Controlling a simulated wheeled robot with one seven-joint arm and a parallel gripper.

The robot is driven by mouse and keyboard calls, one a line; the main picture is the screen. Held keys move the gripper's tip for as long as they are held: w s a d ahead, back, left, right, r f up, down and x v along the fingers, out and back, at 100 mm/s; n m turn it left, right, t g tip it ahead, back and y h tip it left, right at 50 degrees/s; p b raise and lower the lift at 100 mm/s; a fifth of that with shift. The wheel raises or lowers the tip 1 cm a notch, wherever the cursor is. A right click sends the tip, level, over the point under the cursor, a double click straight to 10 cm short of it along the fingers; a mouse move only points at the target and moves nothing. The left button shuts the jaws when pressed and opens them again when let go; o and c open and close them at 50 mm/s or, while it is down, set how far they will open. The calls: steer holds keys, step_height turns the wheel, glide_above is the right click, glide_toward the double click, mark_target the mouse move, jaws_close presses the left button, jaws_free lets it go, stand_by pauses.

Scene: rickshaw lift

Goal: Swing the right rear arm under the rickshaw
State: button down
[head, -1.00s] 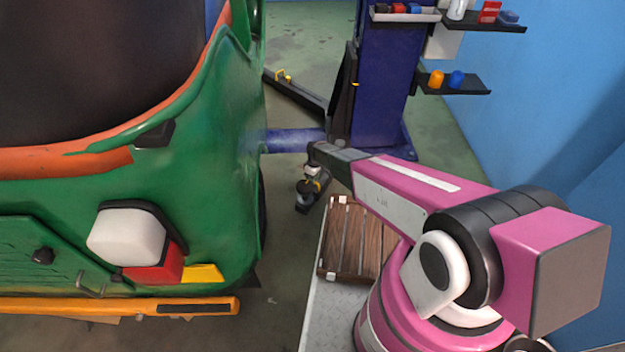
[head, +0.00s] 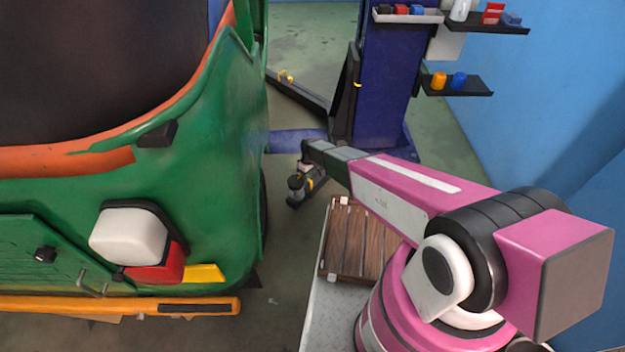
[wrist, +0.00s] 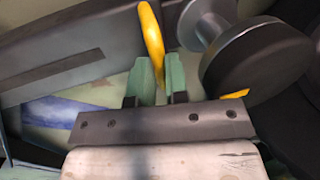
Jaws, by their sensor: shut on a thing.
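The right rear arm (head: 320,183) of the lift is dark, low over the floor, with a round pad (head: 297,185) at its end. The pad is beside the green rickshaw (head: 215,150), still outside its side in the head view. My gripper (wrist: 160,78) has its green fingers on both sides of the yellow handle (wrist: 151,38) and is shut on it. The pad (wrist: 258,62) shows large to the right of the fingers in the wrist view. In the head view my arm's end hides most of the grip.
The blue lift post (head: 385,80) stands behind my arm, with shelves (head: 455,85) on its right. Another dark lift arm (head: 300,92) lies farther back. Bare floor (head: 290,250) lies between rickshaw and pallet.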

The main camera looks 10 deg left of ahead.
steer(key=w+a+m, duration=0.5)
steer(key=w+a, duration=0.4)
steer(key=w, duration=0.3)
steer(key=w+a+m+t+y, duration=0.1)
steer(key=w+a+m, duration=0.4)
steer(key=w+a, duration=0.4)
steer(key=shift+w+m+t, duration=0.3)
steer(key=shift+w+m, duration=0.1)
steer(key=shift+w, duration=0.95)
steer(key=shift+w+a+r, duration=0.1)
steer(key=c, duration=1.1)
jaws_free()
steer(key=r, duration=0.3)
steer(key=d+r, duration=0.1)
steer(key=r, duration=0.3)
steer(key=d+r, duration=0.1)
steer(key=r, duration=0.2)
steer(key=shift+w+d+r, duration=0.1)
steer(key=shift+w+r, duration=0.05)
steer(key=shift+r, duration=0.1)
